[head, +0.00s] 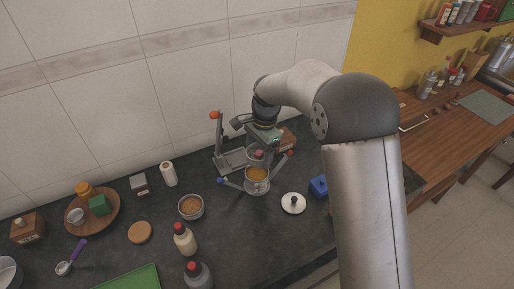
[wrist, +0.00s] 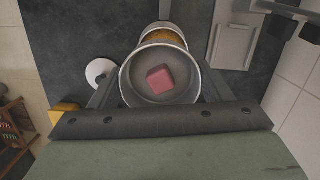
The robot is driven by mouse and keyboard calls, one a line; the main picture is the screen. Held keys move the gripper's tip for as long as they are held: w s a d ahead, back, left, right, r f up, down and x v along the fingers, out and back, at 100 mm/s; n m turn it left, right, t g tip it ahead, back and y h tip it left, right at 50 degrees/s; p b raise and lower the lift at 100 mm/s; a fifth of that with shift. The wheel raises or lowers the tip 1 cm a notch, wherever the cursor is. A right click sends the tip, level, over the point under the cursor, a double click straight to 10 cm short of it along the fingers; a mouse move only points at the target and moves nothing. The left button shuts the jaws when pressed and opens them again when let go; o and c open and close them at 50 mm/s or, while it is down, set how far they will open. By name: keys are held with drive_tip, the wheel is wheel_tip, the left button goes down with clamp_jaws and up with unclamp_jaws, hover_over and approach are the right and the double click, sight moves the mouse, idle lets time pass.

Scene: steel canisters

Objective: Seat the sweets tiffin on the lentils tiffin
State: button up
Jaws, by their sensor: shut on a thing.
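The sweets tiffin (wrist: 180,98) is a round steel canister with a pinkish-red block inside. My gripper (wrist: 160,82) is shut on it, one finger on each side, and holds it upright. In the head view the sweets tiffin (head: 254,157) is partly hidden under my gripper (head: 258,148).
A grey carrier frame (head: 216,140) with an orange top stands just behind-left. A steel bowl (head: 190,216) is to the left, a white lid (head: 293,204) and a blue block (head: 319,187) to the right. Bottles (head: 184,240) stand in front. A small box (head: 287,138) is behind-right.

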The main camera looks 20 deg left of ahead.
drive_tip(key=shift+a+f, duration=0.1)
drive_tip(key=shift+a, duration=0.2)
drive_tip(key=shift+f+b, duration=1.55)
drive_tip(key=shift+f, duration=0.45)
drive_tip(key=shift+f+b, duration=0.3)
drive_tip(key=shift+f, duration=0.3)
drive_tip(key=shift+s+f, duration=0.1)
drive_tip(key=shift+f, duration=0.4)
idle(0.4)
drive_tip(key=o, duration=1.1)
drive_tip(key=shift+o, duration=0.5)
drive_tip(key=shift+r, duration=0.1)
